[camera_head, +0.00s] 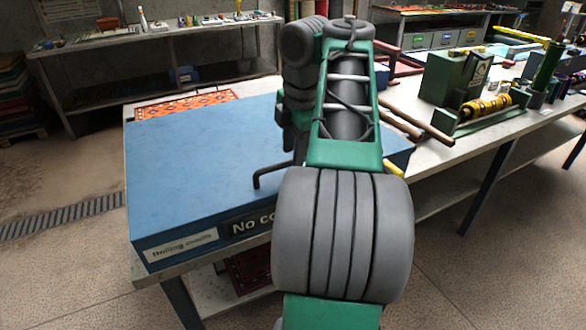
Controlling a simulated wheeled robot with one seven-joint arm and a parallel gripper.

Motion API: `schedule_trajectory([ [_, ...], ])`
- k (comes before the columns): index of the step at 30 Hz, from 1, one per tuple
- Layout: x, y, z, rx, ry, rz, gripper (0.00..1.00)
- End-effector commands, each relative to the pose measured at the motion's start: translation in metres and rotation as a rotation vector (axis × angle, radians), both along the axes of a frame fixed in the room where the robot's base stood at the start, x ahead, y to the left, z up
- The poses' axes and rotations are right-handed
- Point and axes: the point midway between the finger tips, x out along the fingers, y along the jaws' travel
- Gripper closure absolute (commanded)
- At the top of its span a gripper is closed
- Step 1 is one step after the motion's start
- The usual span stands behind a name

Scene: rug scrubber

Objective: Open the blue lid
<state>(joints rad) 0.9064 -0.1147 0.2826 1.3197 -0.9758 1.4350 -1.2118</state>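A large blue box with a flat blue lid (200,150) sits on the near end of the workbench. The lid looks closed; no gap shows at its front edge. A black bar handle (268,174) stands up from the lid near its front, and its right end runs behind my arm. My green and grey arm covers the middle of the picture and hides part of the lid's right side. My gripper's fingers are hidden behind the arm, so I cannot see whether they touch the handle.
A white label (180,246) and a partly hidden dark label (252,221) are on the box front. A patterned orange rug (185,103) lies behind the box. A green machine with a yellow roller (485,107) stands right on the bench (440,160).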

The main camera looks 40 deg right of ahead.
Motion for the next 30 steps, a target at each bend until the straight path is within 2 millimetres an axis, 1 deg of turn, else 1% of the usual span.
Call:
schedule_trajectory([
  [1,0.0016,-0.0001,-0.0136,0.0,-0.001,0.0,0.64],
  [3,0.003,-0.0005,-0.0184,0.0,0.0,-0.001,0.64],
  [12,0.004,-0.0009,-0.0179,0.0,-0.001,-0.002,0.64],
  [25,0.0038,-0.0008,-0.018,0.0,-0.001,-0.002,0.99],
  [30,0.0038,-0.0007,-0.0181,0.0,-0.001,-0.002,1.0],
])
